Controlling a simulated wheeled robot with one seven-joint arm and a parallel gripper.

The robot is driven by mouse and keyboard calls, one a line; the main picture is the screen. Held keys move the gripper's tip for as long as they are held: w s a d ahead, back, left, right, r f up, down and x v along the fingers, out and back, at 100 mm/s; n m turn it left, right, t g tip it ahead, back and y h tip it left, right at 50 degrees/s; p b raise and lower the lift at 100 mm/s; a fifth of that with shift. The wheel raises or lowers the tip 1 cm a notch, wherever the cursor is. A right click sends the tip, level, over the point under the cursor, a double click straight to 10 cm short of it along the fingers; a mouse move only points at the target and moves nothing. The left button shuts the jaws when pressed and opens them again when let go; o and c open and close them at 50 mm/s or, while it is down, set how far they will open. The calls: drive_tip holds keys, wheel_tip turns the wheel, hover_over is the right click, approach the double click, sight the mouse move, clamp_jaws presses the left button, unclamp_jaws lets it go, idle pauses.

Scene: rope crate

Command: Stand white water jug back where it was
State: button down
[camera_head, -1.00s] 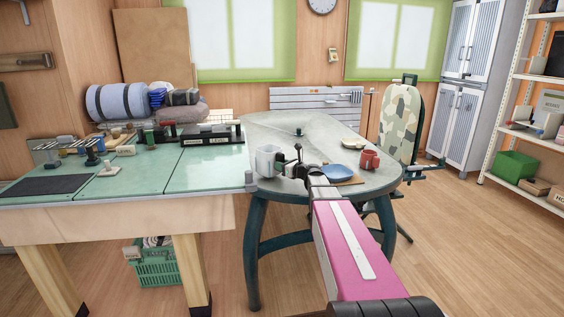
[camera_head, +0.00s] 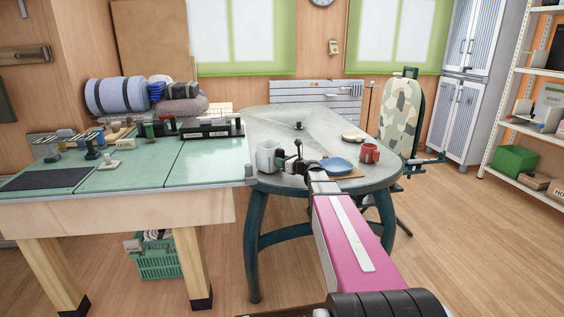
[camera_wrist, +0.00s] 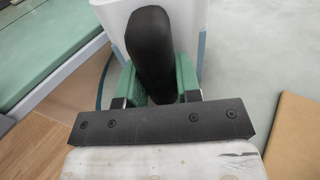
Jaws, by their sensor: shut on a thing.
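The white water jug (camera_head: 265,158) is upright at the near left edge of the round grey table (camera_head: 262,122), close to the green workbench. In the wrist view the jug's white body (camera_wrist: 190,22) fills the top, with its thick black handle (camera_wrist: 152,45) in front. My gripper (camera_head: 298,160) reaches in from the right side of the jug. In the wrist view its green fingers (camera_wrist: 158,85) are shut on the handle from both sides. I cannot tell whether the jug's base touches the table.
A blue plate (camera_head: 338,165) on a brown board, a red mug (camera_head: 370,153) and a small pale dish (camera_head: 352,137) stand right of my gripper. A small dark-green object (camera_head: 298,126) stands farther back. The green workbench (camera_head: 120,183) adjoins on the left. The table's middle is clear.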

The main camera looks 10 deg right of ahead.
drive_tip(key=shift+f, duration=0.3)
drive_tip(key=c, duration=0.7)
unclamp_jaws()
drive_tip(key=shift+c, duration=0.2)
drive_tip(key=shift+s+d, duration=0.1)
drive_tip(key=v, duration=1)
drive_tip(key=shift+s+d, duration=0.15)
drive_tip(key=shift+s, duration=0.05)
